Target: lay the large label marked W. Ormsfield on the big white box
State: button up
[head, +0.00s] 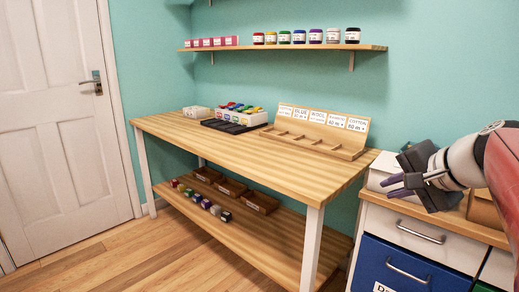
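My gripper (386,188) is at the right, over the front of a drawer cabinet. It points left, with its two dark purple-grey fingers a little apart and nothing visible between them. A white box (382,163) stands on the cabinet top behind my gripper and is partly hidden by it. I cannot tell whether the gripper touches the box. No label marked W. Ormsfield can be read in this view.
A wooden table (190,132) holds a wooden rack (318,130) with several printed cards, a white tray of coloured items (240,117) and a black tray (232,127). Its left front is clear. The cabinet (420,232) has a blue drawer. Jars (299,37) line a wall shelf.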

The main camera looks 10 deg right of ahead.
jog(key=s+a+f+n+g+h, duration=0.1)
jog(key=s+a+f+n+g, duration=0.1)
jog(key=s+a+f+n, duration=0.4)
jog(key=s+a+f+n+g+h, duration=0.1)
jog(key=s+a+f+n+g, duration=0.1)
jog(key=s+a+f+n, duration=0.4)
jog(key=s+a+f, duration=0.2)
jog(key=a+f, duration=0.2)
jog(key=f, duration=0.2)
jog(key=shift+s+a+f, duration=0.2)
jog(key=shift+f, duration=0.05)
